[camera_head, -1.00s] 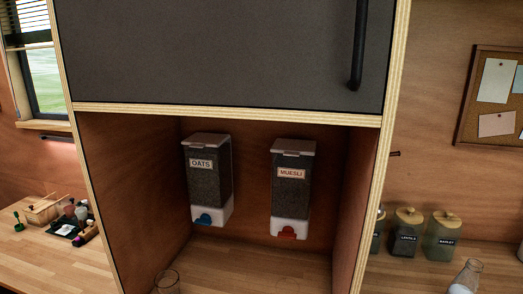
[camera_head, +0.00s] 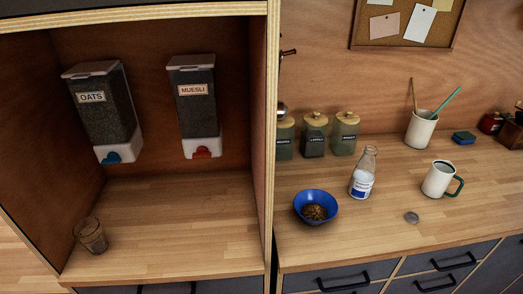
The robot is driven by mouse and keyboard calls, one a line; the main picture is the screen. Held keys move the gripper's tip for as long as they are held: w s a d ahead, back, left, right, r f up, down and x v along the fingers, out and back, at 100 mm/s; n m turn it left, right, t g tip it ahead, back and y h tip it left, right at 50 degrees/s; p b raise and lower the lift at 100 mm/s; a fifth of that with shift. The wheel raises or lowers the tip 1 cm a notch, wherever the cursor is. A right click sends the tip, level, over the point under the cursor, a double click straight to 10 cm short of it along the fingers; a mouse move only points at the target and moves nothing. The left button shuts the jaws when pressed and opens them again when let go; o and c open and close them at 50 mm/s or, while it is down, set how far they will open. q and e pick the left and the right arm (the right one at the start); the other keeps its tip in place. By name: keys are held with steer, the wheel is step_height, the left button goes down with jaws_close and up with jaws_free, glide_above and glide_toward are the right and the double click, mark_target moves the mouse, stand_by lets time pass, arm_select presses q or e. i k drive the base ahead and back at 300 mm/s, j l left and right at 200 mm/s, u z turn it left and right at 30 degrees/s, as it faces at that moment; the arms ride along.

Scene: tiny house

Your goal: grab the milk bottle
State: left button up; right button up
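The milk bottle (camera_head: 363,173) is a clear glass bottle with a narrow neck and a blue and white label. It stands upright on the wooden counter (camera_head: 340,236), right of the cabinet divider. Its mouth looks uncovered. A small grey round cap (camera_head: 411,218) lies on the counter to its right. Neither of my grippers shows in the head view.
A blue bowl (camera_head: 315,207) with brown food stands just left of the bottle. A white mug (camera_head: 440,180) with a green handle stands to the right. Several labelled jars (camera_head: 314,135) stand behind. The cabinet divider (camera_head: 269,150) rises at left. A glass (camera_head: 91,235) stands in the alcove.

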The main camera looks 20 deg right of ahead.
mark_target(362, 179)
steer(key=z, duration=1.45)
steer(key=i+l, duration=0.1)
steer(key=l, duration=0.3)
steer(key=i+l, duration=0.1)
steer(key=l, duration=0.3)
steer(key=i+l, duration=0.1)
steer(key=l, duration=0.3)
